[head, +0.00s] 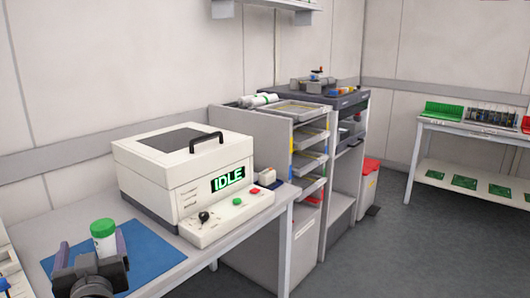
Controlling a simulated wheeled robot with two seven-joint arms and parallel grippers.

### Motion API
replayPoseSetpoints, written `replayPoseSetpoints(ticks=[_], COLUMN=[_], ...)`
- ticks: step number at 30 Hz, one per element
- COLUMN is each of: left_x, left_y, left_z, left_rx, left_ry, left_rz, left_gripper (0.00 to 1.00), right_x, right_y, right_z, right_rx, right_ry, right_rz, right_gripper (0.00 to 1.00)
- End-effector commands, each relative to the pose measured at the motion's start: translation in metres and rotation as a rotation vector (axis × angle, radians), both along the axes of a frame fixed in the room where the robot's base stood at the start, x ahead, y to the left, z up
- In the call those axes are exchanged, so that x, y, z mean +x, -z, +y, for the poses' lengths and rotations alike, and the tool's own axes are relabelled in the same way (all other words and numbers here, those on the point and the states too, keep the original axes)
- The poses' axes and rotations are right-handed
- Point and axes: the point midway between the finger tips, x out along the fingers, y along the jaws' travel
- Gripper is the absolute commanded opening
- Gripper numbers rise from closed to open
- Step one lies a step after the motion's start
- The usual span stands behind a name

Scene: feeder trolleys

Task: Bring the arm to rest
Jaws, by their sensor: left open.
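My left gripper (91,256) is at the lower left of the head view, over the blue mat (150,250) on the bench. Its jaws are open, with one finger to the left and one to the right of a white jar with a green lid (103,236). The jar looks upright; its lower part is hidden by the gripper, so I cannot tell whether a finger touches it. My right gripper is not in view.
A cream machine (150,175) with a lit IDLE display (228,179) stands on the bench (240,236) behind the mat. A grey trolley (262,140) with stacked trays stands beyond. Open floor (400,250) lies to the right, before a white table (470,128).

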Motion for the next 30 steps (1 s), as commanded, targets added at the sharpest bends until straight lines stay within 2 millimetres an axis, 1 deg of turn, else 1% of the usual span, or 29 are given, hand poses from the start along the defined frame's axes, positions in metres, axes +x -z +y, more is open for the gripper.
replayPoseSetpoints(ticks=[4,8,11,13,17,20,21,23,24,26,27,29,30], left_x=[0.005,0.014,0.026,0.034,0.049,0.057,0.06,0.063,0.063,0.06,0.055,0.044,0.035], left_y=[0.003,0.005,0.023,0.04,0.082,0.123,0.143,0.177,0.205,0.25,0.282,0.328,0.358], left_z=[-0.008,-0.022,-0.036,-0.047,-0.068,-0.086,-0.095,-0.109,-0.121,-0.139,-0.151,-0.17,-0.182], left_rx=[-0.08,-0.141,-0.193,-0.227,-0.292,-0.346,-0.37,-0.411,-0.441,-0.49,-0.523,-0.57,-0.599], left_ry=[0.04,0.103,0.164,0.201,0.267,0.317,0.338,0.371,0.392,0.425,0.446,0.472,0.487], left_rz=[-0.035,-0.057,-0.034,-0.007,0.065,0.139,0.177,0.24,0.292,0.38,0.443,0.538,0.602], left_gripper=[0.84,0.84,0.84,0.84,0.84,0.84,0.84,0.84,0.84,0.84,0.84,0.84,0.84], right_x=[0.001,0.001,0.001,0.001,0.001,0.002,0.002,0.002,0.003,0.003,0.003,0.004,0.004], right_y=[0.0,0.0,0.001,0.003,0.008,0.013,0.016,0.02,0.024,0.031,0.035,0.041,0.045], right_z=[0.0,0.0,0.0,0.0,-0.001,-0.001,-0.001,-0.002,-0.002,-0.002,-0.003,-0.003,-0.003], right_rx=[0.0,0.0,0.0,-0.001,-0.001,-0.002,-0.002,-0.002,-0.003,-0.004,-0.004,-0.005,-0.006], right_ry=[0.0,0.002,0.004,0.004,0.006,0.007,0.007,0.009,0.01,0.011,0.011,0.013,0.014], right_rz=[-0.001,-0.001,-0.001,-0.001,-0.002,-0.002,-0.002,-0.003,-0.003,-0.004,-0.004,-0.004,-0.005], right_gripper=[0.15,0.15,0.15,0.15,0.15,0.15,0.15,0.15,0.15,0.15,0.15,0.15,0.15])
